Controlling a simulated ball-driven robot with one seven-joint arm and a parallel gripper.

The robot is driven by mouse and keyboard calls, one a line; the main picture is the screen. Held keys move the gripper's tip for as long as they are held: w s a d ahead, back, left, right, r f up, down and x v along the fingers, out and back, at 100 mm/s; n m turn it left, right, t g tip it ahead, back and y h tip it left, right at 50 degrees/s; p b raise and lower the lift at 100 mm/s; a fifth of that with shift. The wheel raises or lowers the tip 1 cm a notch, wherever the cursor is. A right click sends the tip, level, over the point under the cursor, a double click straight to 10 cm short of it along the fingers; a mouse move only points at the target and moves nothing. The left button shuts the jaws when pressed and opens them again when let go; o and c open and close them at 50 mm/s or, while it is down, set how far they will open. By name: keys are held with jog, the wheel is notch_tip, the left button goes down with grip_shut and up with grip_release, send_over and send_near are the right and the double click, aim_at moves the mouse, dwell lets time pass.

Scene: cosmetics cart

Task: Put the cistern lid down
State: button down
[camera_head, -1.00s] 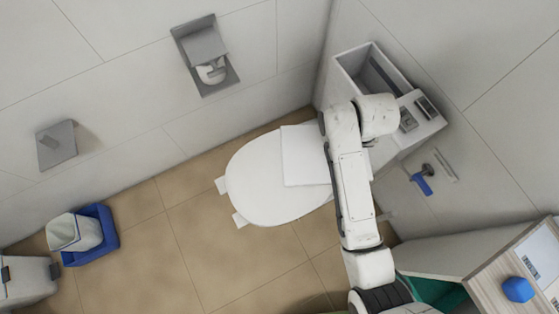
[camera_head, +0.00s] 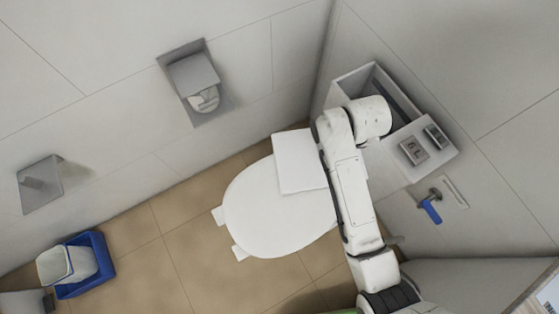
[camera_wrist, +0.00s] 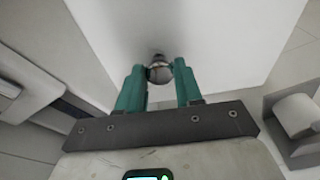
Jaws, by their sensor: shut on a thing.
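The cistern lid (camera_head: 298,162) is a white flat slab. In the head view it overlaps the back part of the closed white toilet seat (camera_head: 270,220); I cannot tell whether it touches the seat or hangs above it. The wrist view shows its broad white face (camera_wrist: 210,35) and a round metal knob (camera_wrist: 160,72). My gripper (camera_wrist: 160,74) has teal fingers shut on this knob. In the head view my arm hides the gripper and the lid's right edge. The cistern (camera_head: 340,97) is open at the top, at the upper right.
Flush buttons (camera_head: 414,151) sit on the cistern's front part. A paper holder (camera_head: 194,80) and a grey fixture (camera_head: 40,184) are on the left wall. A blue bin (camera_head: 100,265) stands lower left. A blue-handled fitting (camera_head: 431,210) is on the right wall.

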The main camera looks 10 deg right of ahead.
jog(key=shift+s+a+f+b, duration=0.15)
jog(key=shift+a+f+b, duration=0.1)
jog(key=shift+f+b, duration=0.5)
jog(key=shift+s+a+f+n+b, duration=0.2)
jog(key=shift+s+f+n+b, duration=0.1)
jog(key=shift+f+b, duration=0.2)
jog(key=s+a+f+n+b, duration=0.2)
jog(key=s+a+f+b, duration=0.35)
jog(key=s+f, duration=0.2)
jog(key=s+a+f+n+b, duration=0.1)
jog(key=s+a+f+b, duration=0.5)
jog(key=s, duration=0.3)
jog(key=b, duration=0.4)
send_over(284, 200)
jog(key=shift+y, duration=0.4)
jog(key=shift+f, duration=5.1)
jog(key=shift+f+b, duration=0.4)
jog(key=shift+f, duration=1.05)
jog(key=c, duration=0.7)
grip_release()
jog(key=shift+c, duration=0.2)
